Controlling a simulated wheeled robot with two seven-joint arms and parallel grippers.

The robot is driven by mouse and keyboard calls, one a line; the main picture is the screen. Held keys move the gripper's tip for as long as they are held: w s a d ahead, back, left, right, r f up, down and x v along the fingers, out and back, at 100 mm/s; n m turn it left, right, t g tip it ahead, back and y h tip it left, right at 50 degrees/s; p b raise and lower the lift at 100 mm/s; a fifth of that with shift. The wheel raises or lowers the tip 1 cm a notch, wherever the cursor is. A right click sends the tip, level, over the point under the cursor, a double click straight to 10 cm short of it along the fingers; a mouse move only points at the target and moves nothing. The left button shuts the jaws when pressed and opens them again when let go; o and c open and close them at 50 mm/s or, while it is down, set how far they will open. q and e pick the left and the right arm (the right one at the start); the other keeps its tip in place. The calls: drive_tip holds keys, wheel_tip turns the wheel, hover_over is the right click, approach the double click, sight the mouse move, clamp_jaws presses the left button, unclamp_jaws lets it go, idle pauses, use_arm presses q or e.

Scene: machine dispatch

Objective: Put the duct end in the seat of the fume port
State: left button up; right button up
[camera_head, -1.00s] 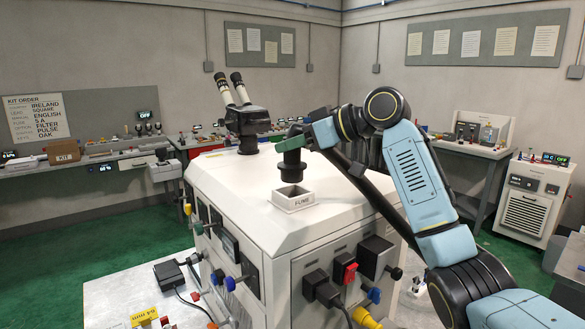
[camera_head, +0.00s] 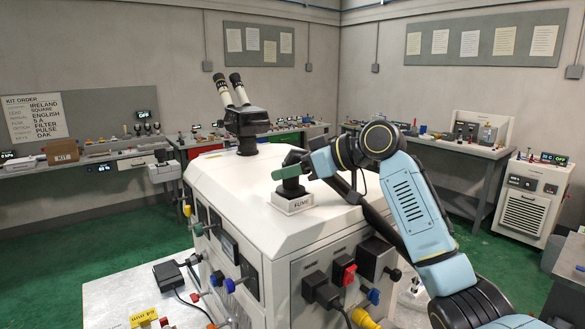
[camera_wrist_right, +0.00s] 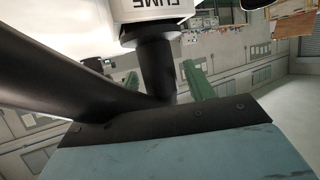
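The duct end (camera_head: 291,187) is a short black cylinder standing upright in the square white seat of the fume port (camera_head: 294,205), on top of the white machine. In the right wrist view the duct end (camera_wrist_right: 157,68) meets the port (camera_wrist_right: 155,9), which bears an upside-down FUME label. My right gripper (camera_head: 291,172) is around the upper part of the duct end. In the right wrist view its green fingers (camera_wrist_right: 160,80) stand on either side, with a narrow gap showing beside the right-hand one, so it looks open. My left gripper is out of view.
Benches with small items line the back wall, and a white cabinet (camera_head: 525,200) stands at the right. The machine top around the port is clear.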

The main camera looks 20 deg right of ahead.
drive_tip(key=shift+r, duration=0.2)
drive_tip(key=b+v, duration=0.2)
drive_tip(key=v, duration=1)
